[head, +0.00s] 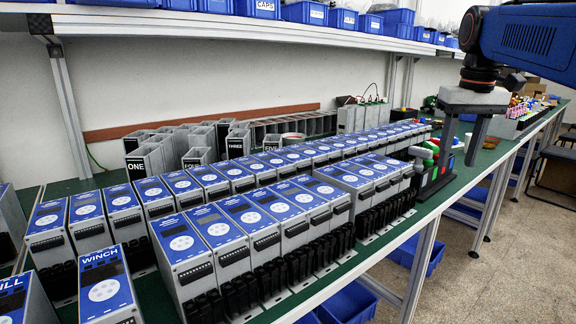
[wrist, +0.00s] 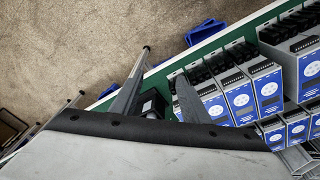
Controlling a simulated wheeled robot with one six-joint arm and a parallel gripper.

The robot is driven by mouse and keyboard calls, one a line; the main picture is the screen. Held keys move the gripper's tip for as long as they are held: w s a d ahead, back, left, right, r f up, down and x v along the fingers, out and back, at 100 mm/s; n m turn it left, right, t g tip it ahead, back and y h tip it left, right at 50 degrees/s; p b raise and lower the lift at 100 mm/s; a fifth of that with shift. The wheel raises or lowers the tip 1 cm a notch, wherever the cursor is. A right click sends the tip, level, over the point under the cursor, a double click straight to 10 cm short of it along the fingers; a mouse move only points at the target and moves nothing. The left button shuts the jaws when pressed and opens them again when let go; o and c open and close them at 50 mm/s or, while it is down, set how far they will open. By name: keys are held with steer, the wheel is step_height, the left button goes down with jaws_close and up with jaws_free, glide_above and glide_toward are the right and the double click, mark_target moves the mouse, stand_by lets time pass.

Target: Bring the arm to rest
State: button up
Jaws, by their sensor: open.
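My gripper (head: 458,160) hangs from my blue arm (head: 530,40) at the upper right in the head view. Its two grey fingers point down, apart, with nothing held between them. In the wrist view the open fingers (wrist: 157,85) frame a dark object (wrist: 150,104) at the bench edge. I cannot tell whether the fingertips clear the stand.
Rows of grey soft starters with blue faces (head: 215,230) fill the bench; one reads WINCH (head: 103,285). Grey bins (head: 152,155) stand behind them. A shelf with blue boxes (head: 305,12) runs above. Open floor (head: 490,270) lies to the right.

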steer(key=s+a+f+t, duration=0.1)
steer(key=s+a+f, duration=0.2)
steer(key=s+f, duration=0.4)
steer(key=s+a+f+t, duration=0.1)
steer(key=s+a+f, duration=0.2)
steer(key=s+f, duration=0.4)
steer(key=s+a+f+t, duration=0.1)
steer(key=s+a+f, duration=0.2)
steer(key=s+f, duration=0.4)
step_height(320, 180, down, 8)
steer(key=shift+s+r+n, duration=0.1)
steer(key=shift+s+n, duration=0.2)
steer(key=shift+s, duration=0.05)
